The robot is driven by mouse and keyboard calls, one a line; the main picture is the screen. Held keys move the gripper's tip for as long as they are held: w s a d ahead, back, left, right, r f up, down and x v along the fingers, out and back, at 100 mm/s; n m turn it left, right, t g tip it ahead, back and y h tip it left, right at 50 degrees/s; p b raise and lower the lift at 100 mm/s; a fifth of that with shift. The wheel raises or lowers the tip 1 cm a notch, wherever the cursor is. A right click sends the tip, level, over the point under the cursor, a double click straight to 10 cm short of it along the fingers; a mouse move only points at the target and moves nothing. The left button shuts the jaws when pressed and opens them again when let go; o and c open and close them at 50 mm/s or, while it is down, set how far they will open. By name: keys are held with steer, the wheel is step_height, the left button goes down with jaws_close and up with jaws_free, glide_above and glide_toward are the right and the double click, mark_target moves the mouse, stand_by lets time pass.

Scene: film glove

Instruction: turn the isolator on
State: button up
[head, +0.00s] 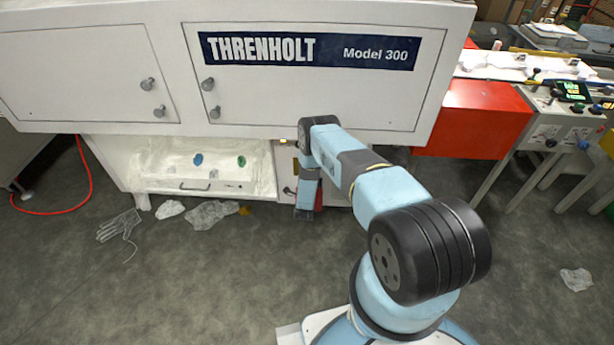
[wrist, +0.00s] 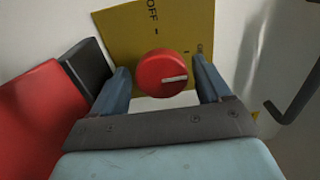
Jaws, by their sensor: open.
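The isolator's round red knob (wrist: 162,72) sits on a yellow plate (wrist: 125,30) in the wrist view. "OFF" is printed above the knob with a dash below it. A second label at the right is partly hidden by a finger and unreadable. The knob's white mark points to the right, away from the OFF dash. My gripper (wrist: 162,78) is open, one finger on each side of the knob, with visible gaps. In the head view, my gripper (head: 306,200) is low at the machine's front below the overhang, and the isolator is hidden there.
A red block (wrist: 40,115) and a black part (wrist: 86,65) are close to the left finger. A dark hooked handle (wrist: 290,100) is at the right. The white Threnholt cabinet (head: 300,105) overhangs my arm. Plastic scraps (head: 212,213) lie on the floor.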

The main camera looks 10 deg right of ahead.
steer(key=shift+a, duration=0.1)
steer(key=v, duration=1.3)
steer(key=shift+s, duration=0.3)
steer(key=shift+a, duration=0.1)
